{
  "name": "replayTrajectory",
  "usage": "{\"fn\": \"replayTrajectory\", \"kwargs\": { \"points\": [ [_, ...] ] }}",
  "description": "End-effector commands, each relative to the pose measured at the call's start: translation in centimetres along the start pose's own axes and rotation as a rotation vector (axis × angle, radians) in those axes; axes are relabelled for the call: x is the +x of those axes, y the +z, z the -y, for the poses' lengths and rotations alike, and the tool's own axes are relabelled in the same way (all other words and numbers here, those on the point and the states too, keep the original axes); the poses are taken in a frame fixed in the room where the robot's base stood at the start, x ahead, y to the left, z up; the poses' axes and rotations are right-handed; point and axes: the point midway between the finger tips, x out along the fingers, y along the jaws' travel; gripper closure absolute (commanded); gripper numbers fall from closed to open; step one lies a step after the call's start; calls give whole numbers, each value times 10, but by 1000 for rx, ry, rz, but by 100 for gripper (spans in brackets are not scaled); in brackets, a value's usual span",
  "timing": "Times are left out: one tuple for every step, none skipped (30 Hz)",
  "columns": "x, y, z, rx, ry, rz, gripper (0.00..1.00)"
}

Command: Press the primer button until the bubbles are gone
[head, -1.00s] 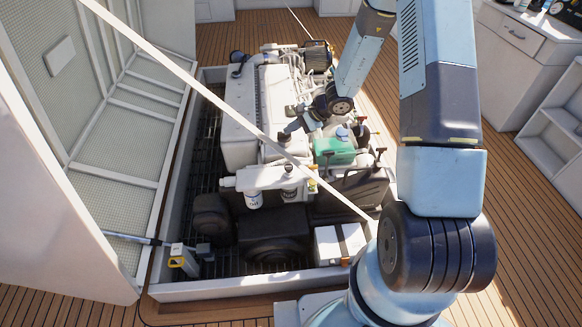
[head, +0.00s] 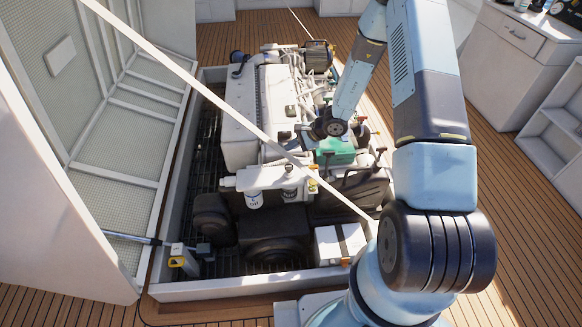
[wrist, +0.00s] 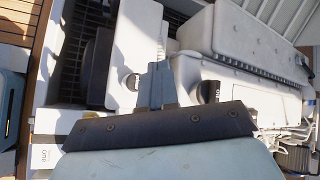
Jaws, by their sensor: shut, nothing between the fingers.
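My gripper (head: 299,129) is over the near end of the white engine (head: 268,92), pointing left and small in the head view. In the wrist view, its narrow grey fingers (wrist: 157,72) are shut and empty. A dark round knob (wrist: 130,80) sits on a white housing (wrist: 140,28) left of the fingers, with a visible gap in the picture. The filter housing (head: 270,178) carries a dark knob (head: 287,168) on top and white filters (head: 254,200) below. I cannot tell which part is the primer button. No bubbles can be made out.
A dark cap (wrist: 208,92) is on the engine right of the fingers. A green container (head: 337,152) lies close under my wrist. A pale strut (head: 190,79) crosses the view diagonally. The raised hatch lid (head: 120,130) stands left; open deck (head: 515,240) lies right.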

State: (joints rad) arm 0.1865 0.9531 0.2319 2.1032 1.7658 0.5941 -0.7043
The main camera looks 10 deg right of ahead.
Motion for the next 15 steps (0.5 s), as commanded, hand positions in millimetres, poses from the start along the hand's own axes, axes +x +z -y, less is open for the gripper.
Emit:
{"fn": "replayTrajectory", "kwargs": {
  "points": [
    [4,-3,-3,3,1,0,100],
    [7,-5,-5,4,1,1,100],
    [10,-7,-8,3,2,1,100],
    [13,-9,-10,2,1,1,100],
    [15,-11,-12,3,1,1,100],
    [18,-13,-14,3,1,1,100],
    [21,-15,-16,3,1,1,100],
    [23,-17,-17,2,0,0,100],
    [27,-19,-20,3,0,0,100],
    [29,-21,-22,3,1,1,100],
    [32,-23,-24,3,1,1,100],
    [35,-25,-26,2,1,1,100],
    [37,-26,-27,2,1,1,100],
    [39,-28,-29,2,0,1,100],
    [42,-30,-30,2,0,1,100]
  ]
}}
